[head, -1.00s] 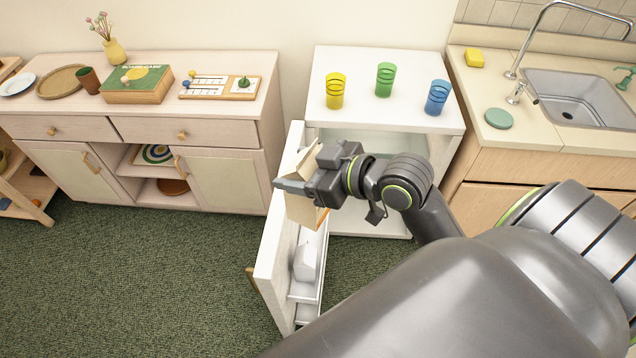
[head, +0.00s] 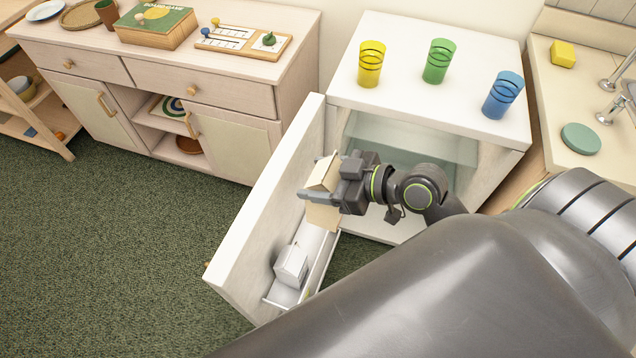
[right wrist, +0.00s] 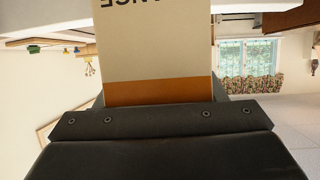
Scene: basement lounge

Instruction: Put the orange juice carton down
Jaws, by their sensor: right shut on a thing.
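The orange juice carton (head: 323,217) is a cream box with a slanted top. My right gripper (head: 322,197) is shut around its middle and holds it by the inner side of the open fridge door (head: 265,205), above the door's lower bin. In the right wrist view, the carton (right wrist: 155,50) shows upside-down dark letters and an orange-brown band. I cannot tell whether the carton touches the door or a shelf. My left gripper is not in view.
A white carton (head: 291,264) stands in the door's lower bin (head: 318,275). The white fridge (head: 432,106) is open, with a glass shelf (head: 412,140) inside. Yellow (head: 371,64), green (head: 438,61) and blue (head: 502,95) cups stand on top. A sideboard (head: 230,92) is at left.

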